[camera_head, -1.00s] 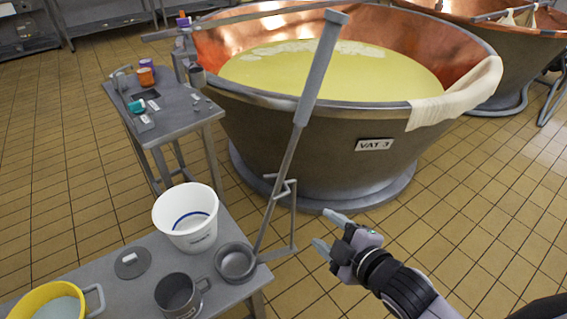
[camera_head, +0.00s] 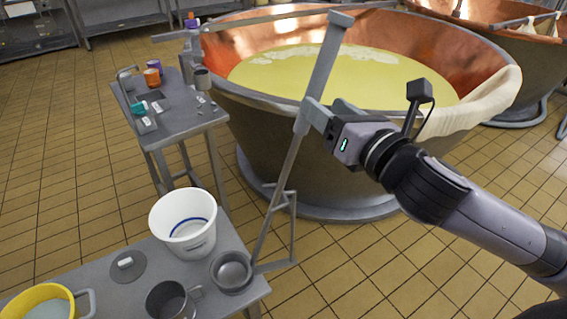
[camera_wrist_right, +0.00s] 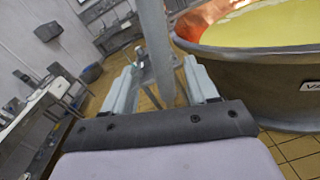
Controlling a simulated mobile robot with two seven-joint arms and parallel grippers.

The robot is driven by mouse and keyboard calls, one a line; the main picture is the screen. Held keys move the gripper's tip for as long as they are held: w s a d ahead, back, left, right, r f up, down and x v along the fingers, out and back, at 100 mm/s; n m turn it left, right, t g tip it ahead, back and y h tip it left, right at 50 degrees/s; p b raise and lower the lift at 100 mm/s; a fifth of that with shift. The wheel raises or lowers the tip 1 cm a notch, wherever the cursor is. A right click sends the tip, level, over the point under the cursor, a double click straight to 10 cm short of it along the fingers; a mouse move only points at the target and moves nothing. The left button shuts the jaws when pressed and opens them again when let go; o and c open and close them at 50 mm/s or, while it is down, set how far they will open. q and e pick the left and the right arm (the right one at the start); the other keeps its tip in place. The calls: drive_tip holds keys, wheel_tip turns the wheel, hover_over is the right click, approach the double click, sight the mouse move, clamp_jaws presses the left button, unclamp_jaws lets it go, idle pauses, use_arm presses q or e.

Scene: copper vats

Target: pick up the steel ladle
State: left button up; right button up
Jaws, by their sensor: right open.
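The steel ladle (camera_head: 325,68) stands tilted, its long handle rising from a round bowl (camera_head: 232,271) at the right end of the low table. The handle passes by a bent metal bracket (camera_head: 291,228). My right gripper (camera_head: 311,114) is at the lower part of the thick grey grip, with its fingers around the handle. In the right wrist view, the handle (camera_wrist_right: 155,45) stands between the two open fingers (camera_wrist_right: 162,85), with gaps visible beside it. My left gripper is not in view.
The low table (camera_head: 95,270) carries a white bucket (camera_head: 184,226), a grey jug (camera_head: 168,302) and a yellow bucket (camera_head: 40,303). A large copper vat (camera_head: 300,150) stands right behind the handle. A small side table (camera_head: 180,124) holds cups. Tiled floor is free at right.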

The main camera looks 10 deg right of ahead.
drive_tip(key=shift+x, duration=2.7)
drive_tip(key=shift+f, duration=0.15)
drive_tip(key=shift+p, duration=0.3)
clamp_jaws()
drive_tip(key=shift+d, duration=0.1)
wheel_tip(320, 180, up, 27)
drive_tip(key=p, duration=0.5)
drive_tip(key=shift+p, duration=0.4)
